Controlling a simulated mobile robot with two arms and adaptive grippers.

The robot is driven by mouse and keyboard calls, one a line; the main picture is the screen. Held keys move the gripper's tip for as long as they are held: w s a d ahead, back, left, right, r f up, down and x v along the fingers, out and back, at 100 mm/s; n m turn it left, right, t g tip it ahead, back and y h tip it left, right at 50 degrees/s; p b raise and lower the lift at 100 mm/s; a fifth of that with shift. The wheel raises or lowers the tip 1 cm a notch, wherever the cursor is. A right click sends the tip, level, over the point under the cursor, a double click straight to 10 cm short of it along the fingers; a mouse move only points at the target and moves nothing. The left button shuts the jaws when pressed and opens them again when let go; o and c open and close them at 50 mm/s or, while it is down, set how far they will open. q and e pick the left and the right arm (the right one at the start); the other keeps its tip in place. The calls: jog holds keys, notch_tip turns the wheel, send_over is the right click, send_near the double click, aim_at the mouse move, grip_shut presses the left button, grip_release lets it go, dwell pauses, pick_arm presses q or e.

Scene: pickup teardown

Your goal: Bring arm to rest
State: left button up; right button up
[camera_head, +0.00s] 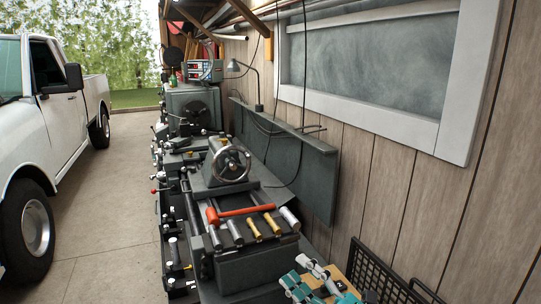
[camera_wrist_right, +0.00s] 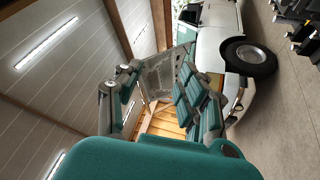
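My right gripper (camera_head: 318,283) shows at the bottom of the head view, teal and pale grey, in front of the bench end near the wall. In the right wrist view its two teal-padded fingers (camera_wrist_right: 160,98) stand well apart with nothing held between them. My left gripper is in neither view. No separate object is named by the task.
A dark lathe (camera_head: 232,165) runs along the wooden wall, with a tool tray holding a red-handled tool (camera_head: 240,211). A black wire rack (camera_head: 385,280) stands close right of my gripper. A white pickup (camera_head: 50,120) is at left; open concrete floor (camera_head: 110,220) lies between.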

jog(key=d+f+m+t+h, duration=0.3)
jog(key=d+m+t+h, duration=0.2)
jog(key=d+m+h, duration=0.45)
jog(key=s+d+f+m+g+h, duration=0.3)
jog(key=f+m+g+h, duration=0.15)
jog(key=f, duration=0.25)
jog(key=s+d+f+m+g+h, duration=0.3)
jog(key=f+m, duration=0.3)
jog(key=f, duration=0.1)
jog(key=s+f+m+g+y, duration=0.1)
jog(key=s+f+g, duration=0.45)
jog(key=s, duration=0.45)
jog(key=s+f+m+g+y, duration=0.1)
jog(key=s+f+g, duration=0.4)
jog(key=s, duration=0.4)
notch_tip(320, 180, down, 28)
jog(key=s+b, duration=0.1)
jog(key=s, duration=0.1)
jog(key=s+d+f+g, duration=0.1)
jog(key=s+d+f, duration=0.1)
jog(key=s+f, duration=1.4)
jog(key=shift+s+h+b, duration=0.3)
jog(key=shift+b, duration=0.05)
